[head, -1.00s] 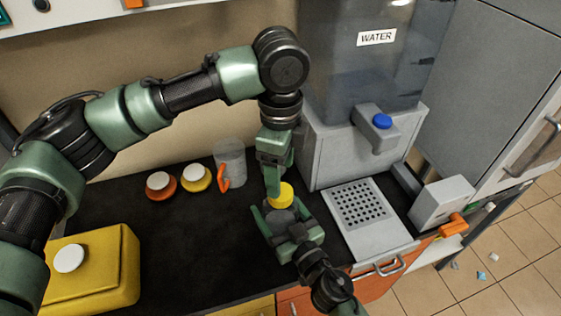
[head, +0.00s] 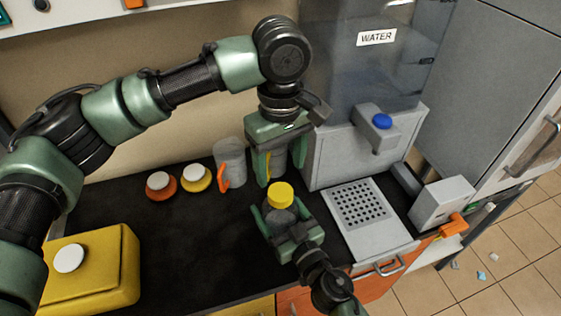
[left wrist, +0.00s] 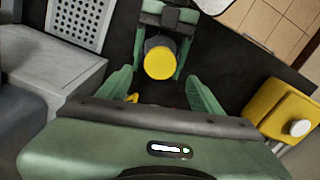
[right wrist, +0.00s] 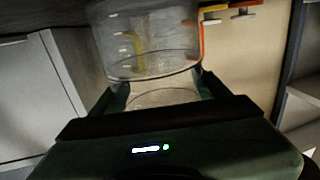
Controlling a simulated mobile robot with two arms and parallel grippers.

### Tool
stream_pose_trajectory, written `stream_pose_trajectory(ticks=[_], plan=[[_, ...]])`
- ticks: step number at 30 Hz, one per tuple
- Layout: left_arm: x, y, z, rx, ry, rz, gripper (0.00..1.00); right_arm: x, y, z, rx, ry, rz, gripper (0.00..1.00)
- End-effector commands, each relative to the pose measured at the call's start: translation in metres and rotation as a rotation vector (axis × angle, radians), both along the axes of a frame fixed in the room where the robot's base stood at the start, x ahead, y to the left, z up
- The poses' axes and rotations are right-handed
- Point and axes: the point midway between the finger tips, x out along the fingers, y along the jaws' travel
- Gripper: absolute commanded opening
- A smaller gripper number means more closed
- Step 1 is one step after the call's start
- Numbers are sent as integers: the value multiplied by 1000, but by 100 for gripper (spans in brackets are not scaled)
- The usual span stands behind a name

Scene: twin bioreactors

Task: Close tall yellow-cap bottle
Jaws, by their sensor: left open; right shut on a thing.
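The right gripper is shut around the body. My left gripper (head: 276,172) is open, behind the cap and apart from it, fingers pointing down. In the left wrist view, the yellow cap (left wrist: 159,62) lies ahead of the open left fingers (left wrist: 160,92), with nothing gripped between them. In the right wrist view, clear glass (right wrist: 150,45) with scale marks shows by my right fingers (right wrist: 162,90).
A clear jug (head: 231,160) with an orange handle stands left of my left gripper. Two white-lidded jars, orange (head: 160,186) and yellow (head: 196,178), stand farther left. The water dispenser (head: 345,155) and drip grid (head: 362,205) are at right.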

Motion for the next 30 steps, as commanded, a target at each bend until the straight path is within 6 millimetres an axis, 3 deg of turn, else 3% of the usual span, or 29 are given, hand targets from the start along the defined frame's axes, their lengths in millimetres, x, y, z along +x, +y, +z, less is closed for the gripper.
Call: stream_pose_trajectory(ticks=[4, 10, 23, 30], plan=[[0, 0, 2, 0, 0, 279, 65, 0, 0, 1, 1, -2, 1, 0], [0, 0, 3, 0, 0, 484, 65, 0, 0, 1, 1, -2, 1, 0], [0, 0, 2, 0, 0, 521, 65, 0, 0, 1, 1, -2, 0, 0], [-1, 0, -23, 2, 1, 520, 65, 0, 0, 1, 1, -2, 0, 0]])
